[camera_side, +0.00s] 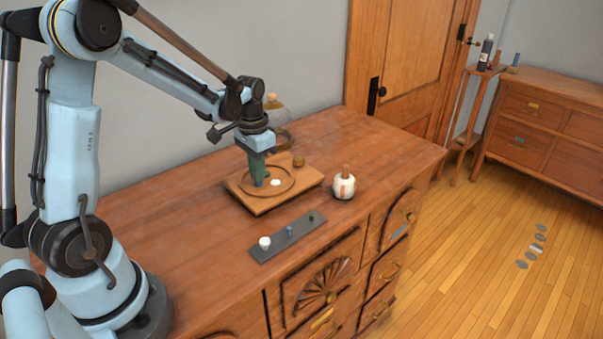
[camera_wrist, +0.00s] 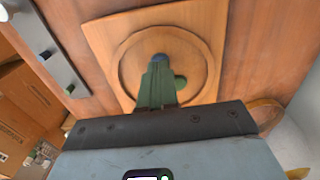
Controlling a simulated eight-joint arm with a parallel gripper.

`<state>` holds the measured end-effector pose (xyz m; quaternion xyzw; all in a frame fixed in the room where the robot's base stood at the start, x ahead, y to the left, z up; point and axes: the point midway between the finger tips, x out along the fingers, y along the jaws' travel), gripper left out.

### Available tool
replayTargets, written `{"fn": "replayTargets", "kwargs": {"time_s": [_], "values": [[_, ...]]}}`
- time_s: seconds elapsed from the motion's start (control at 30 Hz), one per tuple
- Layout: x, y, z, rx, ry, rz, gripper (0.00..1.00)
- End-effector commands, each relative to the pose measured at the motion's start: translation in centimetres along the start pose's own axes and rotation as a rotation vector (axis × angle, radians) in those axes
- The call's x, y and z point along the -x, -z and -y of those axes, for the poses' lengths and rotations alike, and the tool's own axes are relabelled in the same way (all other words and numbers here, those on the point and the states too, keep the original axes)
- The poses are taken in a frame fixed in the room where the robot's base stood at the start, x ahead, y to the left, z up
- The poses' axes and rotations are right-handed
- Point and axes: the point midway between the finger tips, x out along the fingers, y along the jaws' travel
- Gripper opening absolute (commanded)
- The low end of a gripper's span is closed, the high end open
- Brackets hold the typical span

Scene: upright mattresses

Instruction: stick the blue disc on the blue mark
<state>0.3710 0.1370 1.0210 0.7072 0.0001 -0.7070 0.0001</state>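My gripper (camera_side: 260,178) points down over a square wooden board (camera_side: 302,186) with a round ring. Its green fingers are close together, and they also show in the wrist view (camera_wrist: 158,68). The blue disc (camera_wrist: 159,57) is at the fingertips, inside the ring, partly covered by them. I cannot tell whether the fingers grip it or only stand against it. A grey strip (camera_side: 275,247) carries a small blue spot (camera_side: 289,230), possibly the blue mark.
The strip also bears a white knob (camera_side: 265,242) and a dark green spot (camera_side: 311,217). The cabinet top (camera_side: 205,235) is clear to the left.

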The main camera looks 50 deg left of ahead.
Motion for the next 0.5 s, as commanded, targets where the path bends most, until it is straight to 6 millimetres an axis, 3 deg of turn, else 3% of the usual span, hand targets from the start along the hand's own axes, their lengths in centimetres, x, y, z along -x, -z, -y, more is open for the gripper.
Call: {"fn": "replayTargets", "kwargs": {"time_s": [0.5], "values": [[3.7,0.0,0.0,0.000,0.000,0.000,0.00]]}}
